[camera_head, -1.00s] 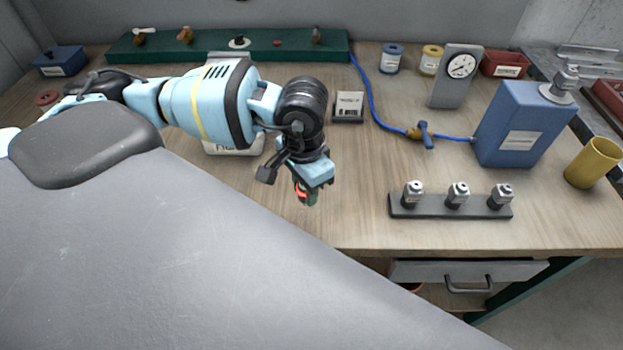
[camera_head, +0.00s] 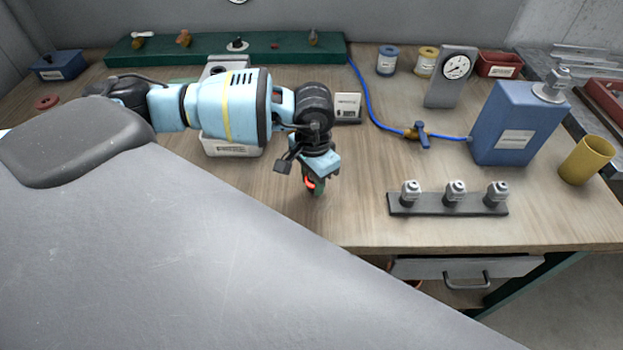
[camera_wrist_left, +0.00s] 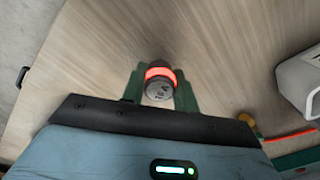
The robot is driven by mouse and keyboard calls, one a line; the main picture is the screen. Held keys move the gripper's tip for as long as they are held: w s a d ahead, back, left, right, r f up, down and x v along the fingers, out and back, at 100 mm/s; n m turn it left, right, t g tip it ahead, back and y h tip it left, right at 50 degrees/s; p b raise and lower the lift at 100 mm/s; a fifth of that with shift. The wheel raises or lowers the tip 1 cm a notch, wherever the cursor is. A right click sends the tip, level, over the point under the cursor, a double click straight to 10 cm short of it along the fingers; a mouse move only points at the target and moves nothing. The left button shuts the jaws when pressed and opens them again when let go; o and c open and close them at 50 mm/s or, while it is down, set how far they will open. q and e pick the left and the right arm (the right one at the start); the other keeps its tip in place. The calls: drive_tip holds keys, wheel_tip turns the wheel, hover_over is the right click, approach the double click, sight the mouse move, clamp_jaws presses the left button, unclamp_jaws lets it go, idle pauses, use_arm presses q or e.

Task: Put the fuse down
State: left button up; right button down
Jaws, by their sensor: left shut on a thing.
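My left gripper (camera_head: 314,187) is over the wooden bench, left of the dark strip with several metal fittings. It is shut on the fuse, a small cylinder with a glowing red-orange band, which shows in the left wrist view (camera_wrist_left: 160,86) between the green fingers. In the head view only a bit of the red band shows at the fingertips. I cannot tell whether the fuse touches the bench top (camera_head: 350,225). My right gripper is not in view.
A dark strip with metal fittings (camera_head: 448,204) lies to the right. A blue canister (camera_head: 520,125), a yellow cup (camera_head: 587,160) and a dial gauge (camera_head: 452,75) stand further right. A white box (camera_head: 232,147) is behind my left arm. The bench around the gripper is clear.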

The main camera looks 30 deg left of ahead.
use_arm(q)
drive_tip(key=shift+f, duration=0.2)
drive_tip(key=o, duration=1)
drive_tip(key=shift+c, duration=0.2)
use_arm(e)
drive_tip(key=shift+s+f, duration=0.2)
use_arm(q)
drive_tip(key=shift+r, duration=0.2)
wheel_tip(320, 180, up, 11)
drive_tip(key=shift+f+b, duration=0.2)
drive_tip(key=shift+b, duration=0.4)
drive_tip(key=shift+r, duration=0.7)
drive_tip(key=shift+o, duration=0.4)
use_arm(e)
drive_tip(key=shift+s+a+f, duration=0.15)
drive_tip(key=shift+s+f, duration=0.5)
